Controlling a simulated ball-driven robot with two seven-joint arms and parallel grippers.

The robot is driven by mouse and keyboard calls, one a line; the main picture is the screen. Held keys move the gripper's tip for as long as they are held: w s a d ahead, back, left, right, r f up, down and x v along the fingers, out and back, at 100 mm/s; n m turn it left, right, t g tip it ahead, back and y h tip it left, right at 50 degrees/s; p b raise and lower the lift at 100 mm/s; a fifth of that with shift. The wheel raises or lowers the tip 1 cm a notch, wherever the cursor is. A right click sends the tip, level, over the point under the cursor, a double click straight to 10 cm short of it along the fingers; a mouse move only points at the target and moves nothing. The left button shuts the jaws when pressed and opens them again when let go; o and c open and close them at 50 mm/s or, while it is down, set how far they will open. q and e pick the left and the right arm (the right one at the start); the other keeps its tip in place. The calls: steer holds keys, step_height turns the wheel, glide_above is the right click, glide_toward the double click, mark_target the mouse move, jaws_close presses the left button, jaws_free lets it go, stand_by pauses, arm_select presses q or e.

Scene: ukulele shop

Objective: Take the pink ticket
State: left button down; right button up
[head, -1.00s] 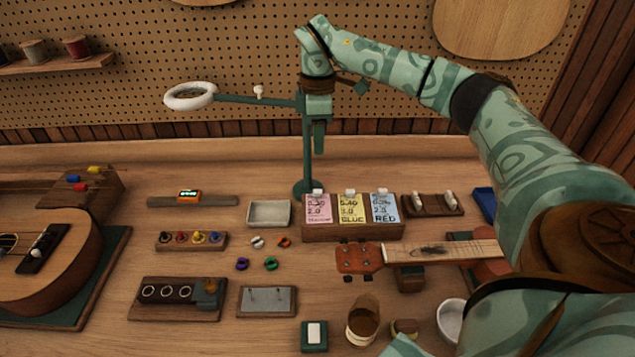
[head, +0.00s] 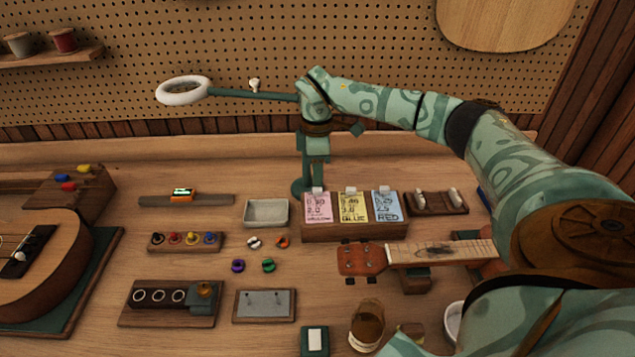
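The pink ticket (head: 317,207) stands at the left end of a wooden ticket block (head: 355,232), beside a yellow ticket (head: 353,206) and a blue ticket (head: 387,206). A small pale clip or tab shows at its top edge. My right gripper (head: 315,172) points down just above and behind the pink ticket, in front of the lamp's green post. It looks apart from the ticket. Its fingers are seen edge-on and blend with the post, so their opening is unclear. My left gripper is out of view.
A ring lamp (head: 183,90) on a green arm stands close behind my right gripper. A ukulele neck (head: 440,252) lies in front of the block. A white tray (head: 266,212) sits left of it, and a wooden holder (head: 437,202) right. Small coloured rings lie front left.

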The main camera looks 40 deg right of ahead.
mark_target(317, 189)
step_height(317, 189, down, 5)
steer(key=shift+s+a+r+b, duration=0.15)
steer(key=shift+b, duration=0.25)
jaws_close()
steer(key=shift+r, duration=0.1)
